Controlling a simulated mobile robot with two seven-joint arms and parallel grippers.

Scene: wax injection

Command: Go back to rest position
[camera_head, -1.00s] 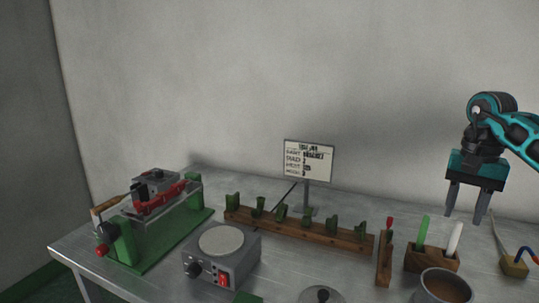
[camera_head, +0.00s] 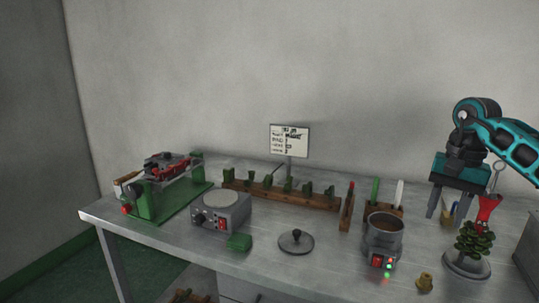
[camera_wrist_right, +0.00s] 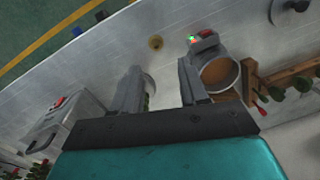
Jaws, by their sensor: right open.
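My right gripper (camera_head: 448,205) is open and empty, raised above the right part of the metal table (camera_head: 330,262) with its fingers pointing down. It also shows in the right wrist view (camera_wrist_right: 160,85), its two fingers apart with nothing held between them. In the head view it is right of the wax pot (camera_head: 383,236) and behind the small green wax tree (camera_head: 474,240). The wax pot also shows beside one finger in the right wrist view (camera_wrist_right: 218,75). My left gripper is in neither view.
A clamp device on a green base (camera_head: 165,185), a hot plate (camera_head: 220,212), a lid (camera_head: 296,242) and a wooden rack (camera_head: 280,195) stand to the left. A brass piece (camera_head: 424,282) lies near the front edge. A grey box (camera_head: 528,250) is at far right. Above the table is free.

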